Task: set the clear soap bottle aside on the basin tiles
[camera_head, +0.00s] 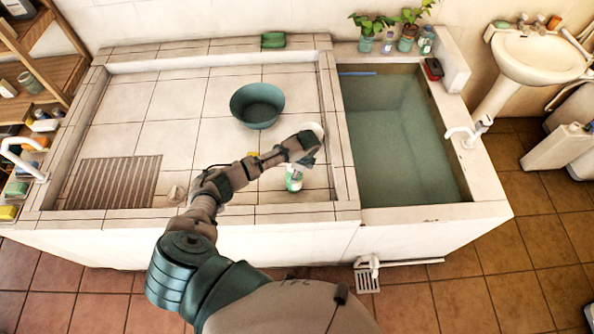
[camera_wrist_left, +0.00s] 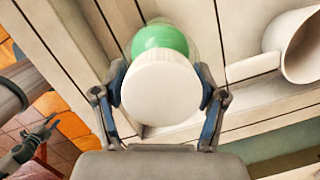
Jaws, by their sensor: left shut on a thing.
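The clear soap bottle (camera_head: 293,180), with green on it, shows just below my left gripper (camera_head: 306,152), over the tiles near the basin's front edge. In the wrist view, its white top (camera_wrist_left: 160,88) and green part (camera_wrist_left: 160,38) are between the two fingers of the left gripper (camera_wrist_left: 160,98), which is shut on it. The bottle's base is hidden there, and I cannot tell whether it touches the tiles. The tiled basin floor (camera_head: 175,100) is pale. A dark forked shape at the left of the wrist view looks like my right gripper (camera_wrist_left: 40,140); its fingers are unclear.
A white hollow vessel (camera_wrist_left: 298,48) lies close beside the bottle; part of it shows in the head view (camera_head: 316,130). A teal bowl (camera_head: 257,106) stands behind. A slatted drain (camera_head: 113,182) is at left, a water trough (camera_head: 405,140) at right. The left tiles are mostly clear.

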